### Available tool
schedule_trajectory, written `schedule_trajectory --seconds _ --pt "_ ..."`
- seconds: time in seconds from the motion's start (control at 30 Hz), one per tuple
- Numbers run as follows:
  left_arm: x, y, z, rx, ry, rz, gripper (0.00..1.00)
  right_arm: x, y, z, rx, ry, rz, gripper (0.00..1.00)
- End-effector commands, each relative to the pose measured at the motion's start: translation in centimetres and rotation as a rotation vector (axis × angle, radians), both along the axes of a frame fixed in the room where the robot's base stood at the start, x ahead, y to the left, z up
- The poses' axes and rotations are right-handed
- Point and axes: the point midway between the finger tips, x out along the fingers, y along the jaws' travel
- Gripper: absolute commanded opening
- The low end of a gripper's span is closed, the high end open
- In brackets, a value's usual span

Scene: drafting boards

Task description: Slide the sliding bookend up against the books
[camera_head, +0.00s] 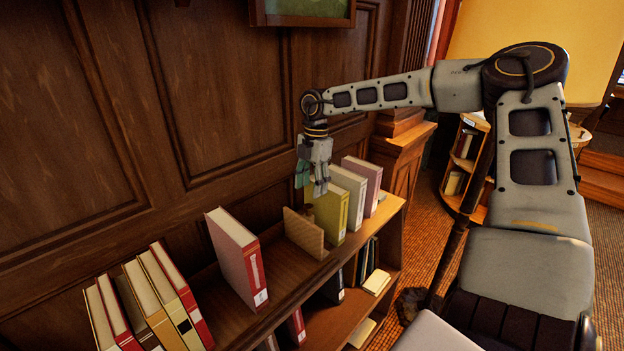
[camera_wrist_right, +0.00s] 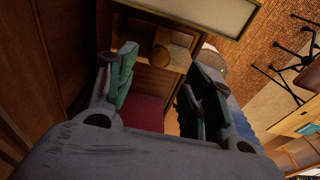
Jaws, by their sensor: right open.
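The sliding bookend (camera_head: 303,233) is an upright wooden panel on the shelf top. A small round wooden knob shows beside it, partly under my gripper; a wooden cylinder (camera_wrist_right: 160,47) shows beyond the fingertips in the wrist view. Just right of the bookend stand an olive book (camera_head: 329,213), a white book (camera_head: 349,196) and a pink book (camera_head: 363,183). My right gripper (camera_head: 312,189) points down above the bookend and olive book, its fingers parted. It also shows in the wrist view (camera_wrist_right: 160,64), with nothing held. My left gripper is out of view.
A thick red book (camera_head: 239,258) stands alone left of the bookend, with bare shelf between them. Several leaning books (camera_head: 152,300) are farther left. A dark panelled wall (camera_head: 230,80) rises close behind the shelf. Lower shelves hold more books.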

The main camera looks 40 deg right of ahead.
Motion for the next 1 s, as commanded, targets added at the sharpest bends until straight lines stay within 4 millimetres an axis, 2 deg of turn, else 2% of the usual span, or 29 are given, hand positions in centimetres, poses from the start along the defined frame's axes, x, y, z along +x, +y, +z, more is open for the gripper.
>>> schedule_trajectory --seconds 0.03,0.37,0.8,1.0 --pt "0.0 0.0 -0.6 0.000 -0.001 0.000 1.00 0.0 0.1 -1.0 0.001 0.001 0.000 0.52" --pt "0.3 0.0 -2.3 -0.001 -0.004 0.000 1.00 -0.1 0.6 -4.9 0.002 0.001 -0.001 0.52" --pt "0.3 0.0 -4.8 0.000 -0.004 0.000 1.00 -0.1 0.9 -7.3 0.000 0.000 0.001 0.52" --pt "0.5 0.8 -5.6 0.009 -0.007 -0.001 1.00 -0.1 1.0 -8.1 0.001 0.000 0.000 0.52"
